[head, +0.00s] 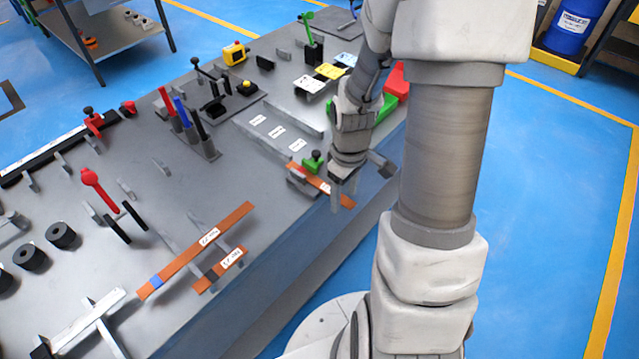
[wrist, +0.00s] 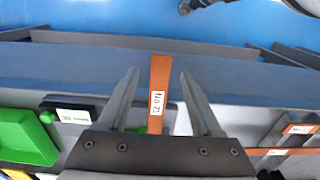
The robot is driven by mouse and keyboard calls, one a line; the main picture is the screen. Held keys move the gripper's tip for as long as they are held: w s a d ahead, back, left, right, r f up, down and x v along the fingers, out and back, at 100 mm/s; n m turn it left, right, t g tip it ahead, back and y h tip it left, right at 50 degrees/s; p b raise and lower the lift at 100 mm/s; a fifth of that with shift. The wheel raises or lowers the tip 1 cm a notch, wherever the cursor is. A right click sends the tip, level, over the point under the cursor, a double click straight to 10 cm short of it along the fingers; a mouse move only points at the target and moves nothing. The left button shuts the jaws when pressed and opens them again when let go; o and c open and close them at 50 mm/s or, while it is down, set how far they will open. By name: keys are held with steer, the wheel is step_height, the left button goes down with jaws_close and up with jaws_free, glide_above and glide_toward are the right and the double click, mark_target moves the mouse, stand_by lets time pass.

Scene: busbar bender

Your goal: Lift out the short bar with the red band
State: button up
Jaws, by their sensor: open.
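A copper bar (head: 345,201) with a white label lies at the bench's near edge, its end past the front of a small fixture with a green knob (head: 313,161). My gripper (head: 343,192) is open over this bar. In the wrist view the bar (wrist: 159,75) runs between the spread fingers of my gripper (wrist: 160,76), with a gap on each side. A short labelled copper bar (head: 208,282) lies beside a long bar (head: 185,264) with a blue band, both on rests farther left.
A grey tray with white labels (head: 277,131) lies behind the fixture. Red, blue and black upright handles (head: 183,114) stand mid-bench. Open floor lies beyond the near edge.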

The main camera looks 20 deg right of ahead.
steer(key=shift+c, duration=0.2)
jaws_close()
stand_by(0.5)
